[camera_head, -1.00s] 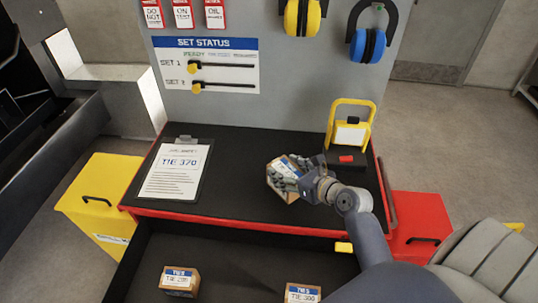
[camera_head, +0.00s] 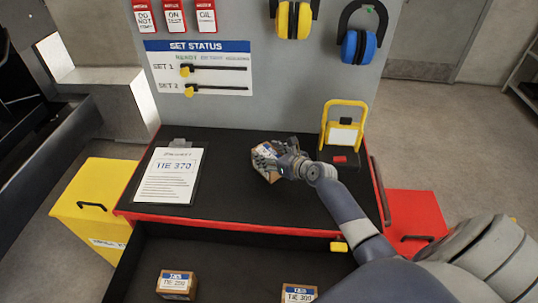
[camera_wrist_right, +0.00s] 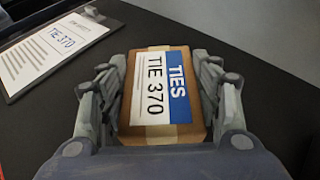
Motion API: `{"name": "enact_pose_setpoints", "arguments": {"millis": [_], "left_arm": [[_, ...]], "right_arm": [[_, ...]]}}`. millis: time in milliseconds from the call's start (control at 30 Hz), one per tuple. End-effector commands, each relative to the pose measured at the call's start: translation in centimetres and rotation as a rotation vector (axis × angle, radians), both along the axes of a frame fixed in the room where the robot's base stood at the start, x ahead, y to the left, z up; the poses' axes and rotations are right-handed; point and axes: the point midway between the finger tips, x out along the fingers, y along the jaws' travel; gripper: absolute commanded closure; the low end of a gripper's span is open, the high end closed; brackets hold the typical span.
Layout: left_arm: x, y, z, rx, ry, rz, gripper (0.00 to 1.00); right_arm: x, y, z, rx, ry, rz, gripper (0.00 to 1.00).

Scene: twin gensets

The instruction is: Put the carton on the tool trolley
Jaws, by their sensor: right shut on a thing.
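The carton (camera_wrist_right: 158,98) is a small brown box with a blue and white label reading "TIES" and "TIE 370". My right gripper (camera_head: 268,158) is shut on it, with fingers on both sides, as the right wrist view shows (camera_wrist_right: 160,90). In the head view the gripper partly hides the carton (camera_head: 262,172). It is over the black top of the tool trolley (camera_head: 236,203); I cannot tell whether it touches the surface. My left gripper is not in view.
A clipboard (camera_head: 170,178) reading "TIE 370" lies left on the trolley top. A yellow-framed device (camera_head: 343,130) stands at the back right. The open drawer below holds two cartons, "TIE 200" (camera_head: 177,284) and "TIE 300" (camera_head: 299,294). Yellow (camera_head: 95,205) and red (camera_head: 415,215) boxes flank the trolley.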

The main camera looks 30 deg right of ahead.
Motion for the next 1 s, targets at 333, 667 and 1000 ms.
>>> {"name": "enact_pose_setpoints", "arguments": {"millis": [333,667,1000], "left_arm": [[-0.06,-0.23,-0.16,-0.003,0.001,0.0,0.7],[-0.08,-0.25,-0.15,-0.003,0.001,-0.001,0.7],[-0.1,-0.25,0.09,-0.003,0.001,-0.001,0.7]], "right_arm": [[0.03,-0.01,-0.29,0.001,-0.003,-0.001,0.72],[-0.02,0.0,-0.41,0.0,-0.001,0.0,0.22],[-0.86,-0.1,0.14,0.001,0.0,0.0,0.22]]}}
